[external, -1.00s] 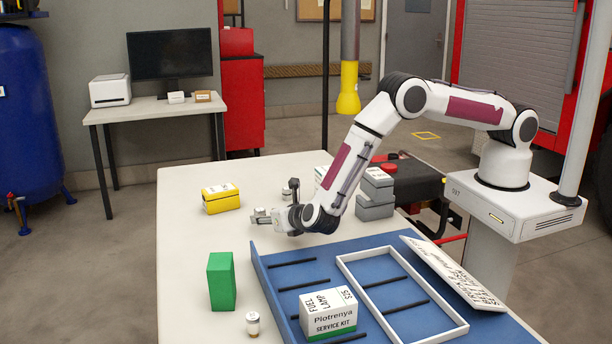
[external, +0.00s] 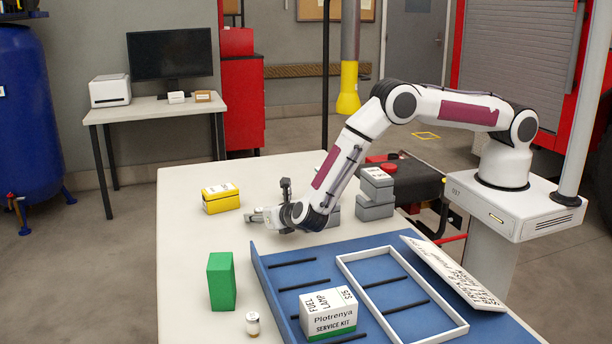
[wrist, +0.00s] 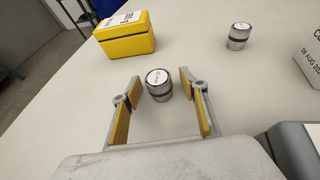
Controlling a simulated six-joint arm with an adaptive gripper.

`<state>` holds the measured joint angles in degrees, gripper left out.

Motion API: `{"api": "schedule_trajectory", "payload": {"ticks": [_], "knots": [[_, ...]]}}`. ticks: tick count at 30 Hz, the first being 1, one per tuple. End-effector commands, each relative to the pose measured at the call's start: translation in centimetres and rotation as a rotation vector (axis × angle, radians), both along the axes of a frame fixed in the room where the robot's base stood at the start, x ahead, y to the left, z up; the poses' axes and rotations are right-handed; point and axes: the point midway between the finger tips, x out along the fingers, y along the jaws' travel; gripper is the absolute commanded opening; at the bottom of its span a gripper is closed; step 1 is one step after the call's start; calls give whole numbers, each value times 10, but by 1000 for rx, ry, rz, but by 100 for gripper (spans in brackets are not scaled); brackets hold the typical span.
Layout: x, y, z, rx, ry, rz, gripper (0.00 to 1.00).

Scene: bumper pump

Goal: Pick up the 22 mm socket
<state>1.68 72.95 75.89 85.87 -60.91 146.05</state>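Two small metal cylinders with white tops, which look like sockets, show in the wrist view. The nearer socket (wrist: 157,84) stands upright between the fingertips of my gripper (wrist: 157,86), with gaps on both sides. The farther socket (wrist: 239,36) stands upright to its right. The tops carry small print that I cannot read, so I cannot tell which is 22 mm. My gripper is open, with yellow-padded fingers.
A yellow box (external: 221,199) lies beyond the gripper. Grey boxes (external: 375,190) are stacked right of my arm. A green box (external: 221,282), a small white-topped cylinder (external: 253,323) and a blue tray (external: 300,250) holding a service kit box (external: 328,313) are in front. The table around the gripper is mostly clear.

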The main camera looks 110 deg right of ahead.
Motion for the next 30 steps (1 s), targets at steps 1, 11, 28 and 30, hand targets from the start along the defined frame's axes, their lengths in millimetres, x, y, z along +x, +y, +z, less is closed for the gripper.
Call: {"api": "schedule_trajectory", "payload": {"ticks": [1,11,28,30], "knots": [[0,0,0,0,0,0,33],[0,0,1,-1,0,0,0],[1,0,27,-2,-2,1,0],[1,0,36,-1,-3,0,0]]}}
